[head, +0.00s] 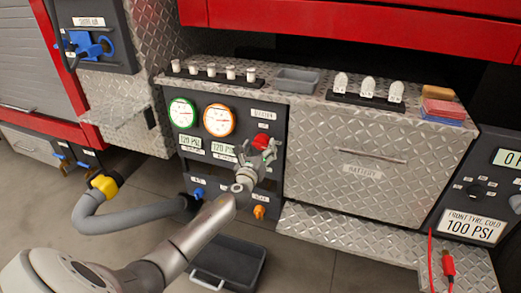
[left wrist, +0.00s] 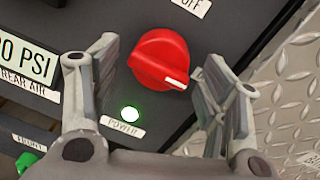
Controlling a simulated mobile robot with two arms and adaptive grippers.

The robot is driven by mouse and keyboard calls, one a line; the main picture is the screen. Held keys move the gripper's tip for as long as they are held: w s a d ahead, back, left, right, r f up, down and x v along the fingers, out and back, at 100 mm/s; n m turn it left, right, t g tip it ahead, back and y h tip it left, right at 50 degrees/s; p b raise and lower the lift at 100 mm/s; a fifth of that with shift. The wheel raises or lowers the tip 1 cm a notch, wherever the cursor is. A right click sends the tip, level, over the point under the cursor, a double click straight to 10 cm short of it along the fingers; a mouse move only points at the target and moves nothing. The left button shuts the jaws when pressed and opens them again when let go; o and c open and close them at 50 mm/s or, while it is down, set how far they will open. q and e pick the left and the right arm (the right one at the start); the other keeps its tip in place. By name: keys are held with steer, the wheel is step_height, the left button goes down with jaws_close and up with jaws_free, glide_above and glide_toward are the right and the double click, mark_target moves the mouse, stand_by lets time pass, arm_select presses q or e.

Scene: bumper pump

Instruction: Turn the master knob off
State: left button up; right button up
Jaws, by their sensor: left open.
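The red master knob (left wrist: 160,59) is on the dark panel, with its white pointer mark toward the lower right in the left wrist view. An "OFF" label (left wrist: 192,5) is above it and a lit green light (left wrist: 130,113) below it. In the head view the knob (head: 261,142) shows at the panel's upper right, partly hidden by my gripper. My left gripper (head: 258,156) is open in front of the panel. In the left wrist view its fingers (left wrist: 155,78) are on either side of the knob, with visible gaps. My right gripper is not in view.
Two gauges (head: 218,120) and blue and orange fittings share the panel. A grey hose (head: 140,216) with a yellow connector is at left. A dark bin (head: 240,262) lies on the floor below. A diamond-plate battery drawer (head: 360,150) is just right of the panel.

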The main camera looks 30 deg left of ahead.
arm_select(q)
steer(key=shift+w+a, duration=0.1)
steer(key=shift+w, duration=0.25)
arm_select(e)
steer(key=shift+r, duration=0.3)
arm_select(q)
steer(key=shift+c, duration=0.2)
steer(key=c, duration=0.9)
